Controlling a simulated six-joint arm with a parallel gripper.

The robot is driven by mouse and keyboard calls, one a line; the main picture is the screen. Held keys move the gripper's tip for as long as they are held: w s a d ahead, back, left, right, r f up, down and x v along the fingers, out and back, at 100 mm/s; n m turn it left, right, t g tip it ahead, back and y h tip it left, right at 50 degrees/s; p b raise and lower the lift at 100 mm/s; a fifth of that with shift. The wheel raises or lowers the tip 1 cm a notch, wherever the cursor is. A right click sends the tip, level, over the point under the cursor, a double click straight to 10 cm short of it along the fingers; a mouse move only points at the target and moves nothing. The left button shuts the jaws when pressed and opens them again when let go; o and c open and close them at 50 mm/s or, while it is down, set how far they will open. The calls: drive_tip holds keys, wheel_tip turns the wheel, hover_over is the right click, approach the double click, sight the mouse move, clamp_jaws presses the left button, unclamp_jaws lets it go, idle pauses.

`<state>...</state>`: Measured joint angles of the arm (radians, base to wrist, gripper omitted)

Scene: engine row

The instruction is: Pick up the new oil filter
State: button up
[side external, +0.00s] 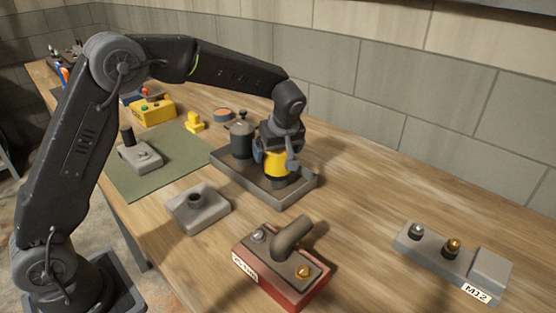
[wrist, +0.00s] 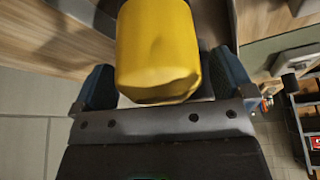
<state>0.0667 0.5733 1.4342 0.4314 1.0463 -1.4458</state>
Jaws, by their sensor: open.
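A yellow cylinder with a dark lower end, which looks like the new oil filter (side external: 280,164), stands upright in a grey tray (side external: 232,172). A dark grey canister (side external: 241,139) with a knob on top stands beside it in the same tray. My gripper (side external: 275,156) is low over the yellow filter, with one finger on each side of it. In the wrist view the yellow filter (wrist: 158,50) fills the space between the blue-grey fingers of my gripper (wrist: 162,84). The jaws are open, with a narrow gap visible on each side. The filter's lower end is hidden there.
A grey block with a hole (side external: 197,207) and a red box with a bent pipe (side external: 285,262) stand in front of the tray. A grey M12 block (side external: 452,262) lies right. A green mat (side external: 170,168) and yellow box (side external: 153,111) are left.

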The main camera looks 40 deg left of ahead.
drive_tip(key=shift+a+f, duration=0.1)
drive_tip(key=shift+f, duration=0.15)
drive_tip(key=shift+c, duration=0.4)
drive_tip(key=shift+r, duration=0.1)
drive_tip(key=c, duration=1)
